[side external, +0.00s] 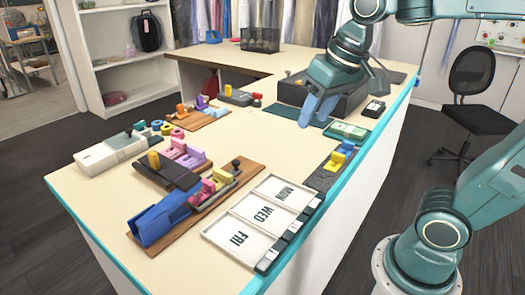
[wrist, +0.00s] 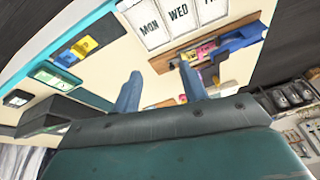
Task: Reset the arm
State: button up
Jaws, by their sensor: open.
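My teal gripper (side external: 317,108) hangs over the far right part of the cream table (side external: 262,140), its blue fingers pointing down. In the wrist view the two fingers of my gripper (wrist: 161,88) stand apart with nothing held between them. In the side view the fingers are in front of a dark green mat (side external: 285,114) and a black box (side external: 292,90). I cannot tell how high the fingertips are above the table.
A white tray labelled MON, WED, FRI (side external: 265,216) lies at the table's near edge. Left of it are a blue holder (side external: 160,218) and several coloured clips. A yellow clip (side external: 335,161) sits on a grey pad. Garments (side external: 240,22) hang behind. The table's middle is fairly clear.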

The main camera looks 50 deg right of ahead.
jog(key=s+f+n+t, duration=0.1)
jog(key=s+f, duration=0.3)
jog(key=s, duration=0.4)
jog(key=shift+s+n+t, duration=0.2)
jog(key=shift+n+t, duration=0.1)
jog(key=shift+n, duration=0.5)
jog(key=shift+a, duration=0.1)
jog(key=shift+c, duration=0.2)
